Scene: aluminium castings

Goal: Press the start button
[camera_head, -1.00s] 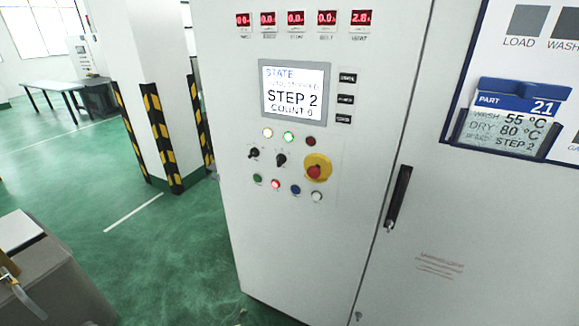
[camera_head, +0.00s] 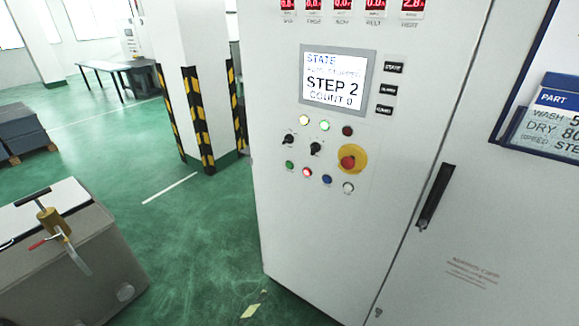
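A tall white control cabinet (camera_head: 310,235) stands in front of me. Its screen (camera_head: 337,79) reads STATE, a blurred line, STEP 2 and COUNT 0. Below are small lamps, two black rotary switches (camera_head: 315,148) and a red mushroom button (camera_head: 349,162) on a yellow plate. The bottom row holds a green button (camera_head: 289,165), a red one (camera_head: 307,172), a blue one (camera_head: 326,179) and a white one (camera_head: 348,187). The red one looks lit. I cannot read which is the start button. Neither gripper is in view.
A grey box-like unit (camera_head: 70,265) with a brass fitting (camera_head: 54,222) stands at lower left. A pillar with black-and-yellow striping (camera_head: 198,110) is behind the cabinet. A black door handle (camera_head: 436,195) and a blue PART card holder (camera_head: 548,118) are at right. Green floor is open at left.

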